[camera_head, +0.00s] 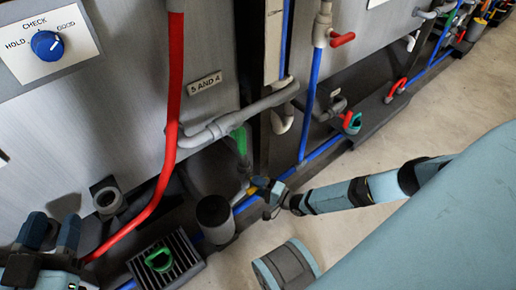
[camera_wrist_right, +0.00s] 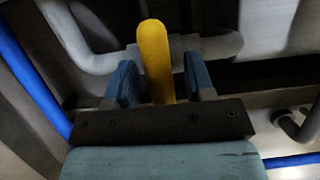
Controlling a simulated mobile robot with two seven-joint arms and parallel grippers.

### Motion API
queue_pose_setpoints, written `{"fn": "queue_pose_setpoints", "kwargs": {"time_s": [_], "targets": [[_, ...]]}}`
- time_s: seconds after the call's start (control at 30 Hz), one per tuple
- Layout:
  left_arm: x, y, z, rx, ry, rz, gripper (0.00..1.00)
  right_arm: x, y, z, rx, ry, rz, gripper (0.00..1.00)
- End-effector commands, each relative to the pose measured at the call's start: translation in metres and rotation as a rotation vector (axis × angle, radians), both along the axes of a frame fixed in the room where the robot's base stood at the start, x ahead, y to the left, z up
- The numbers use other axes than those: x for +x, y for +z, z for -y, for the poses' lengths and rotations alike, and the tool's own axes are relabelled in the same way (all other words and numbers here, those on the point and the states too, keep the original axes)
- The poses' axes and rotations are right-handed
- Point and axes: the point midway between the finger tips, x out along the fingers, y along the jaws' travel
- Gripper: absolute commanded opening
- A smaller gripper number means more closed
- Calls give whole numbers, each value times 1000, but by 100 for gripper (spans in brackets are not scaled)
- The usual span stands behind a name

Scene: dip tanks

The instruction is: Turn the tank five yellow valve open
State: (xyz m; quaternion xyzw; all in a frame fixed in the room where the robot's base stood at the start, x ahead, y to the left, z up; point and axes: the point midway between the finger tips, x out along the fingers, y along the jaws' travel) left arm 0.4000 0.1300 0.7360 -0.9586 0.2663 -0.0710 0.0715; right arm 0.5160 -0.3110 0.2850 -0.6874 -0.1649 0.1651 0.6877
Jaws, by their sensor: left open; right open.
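The yellow valve handle (camera_wrist_right: 155,55) stands upright between the two blue fingers of my right gripper (camera_wrist_right: 163,78) in the right wrist view. The fingers are apart, with a gap showing on each side of the handle. In the head view a small bit of the yellow handle (camera_head: 259,182) shows at my right gripper (camera_head: 266,190), low by the pipes under the "5 AND 4" sign (camera_head: 204,83). The rest of the handle is hidden there. My left gripper (camera_head: 52,236) is open and empty at the lower left, away from the valve.
A green handle (camera_head: 239,139) hangs just above my right gripper. A red hose (camera_head: 172,110), grey pipes (camera_head: 225,123) and a blue pipe (camera_head: 312,90) run close by. The floor (camera_head: 420,115) at right is clear.

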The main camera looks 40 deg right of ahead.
Motion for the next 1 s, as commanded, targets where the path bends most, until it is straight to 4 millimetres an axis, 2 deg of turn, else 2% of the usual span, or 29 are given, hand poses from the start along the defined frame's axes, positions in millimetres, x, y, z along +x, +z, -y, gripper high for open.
{"fn": "queue_pose_setpoints", "kwargs": {"time_s": [0.17,0.37,0.73,1.0], "targets": [[-1,0,-1,6,-2,2,43,0,0,0,0,0,0,47],[-1,0,-1,7,-2,2,43,0,0,0,0,0,0,1],[-1,6,1,-9,-2,-14,43,0,2,0,-46,-1,3,0],[-6,6,5,-58,-10,-108,43,-1,4,0,-217,-2,15,0]]}}
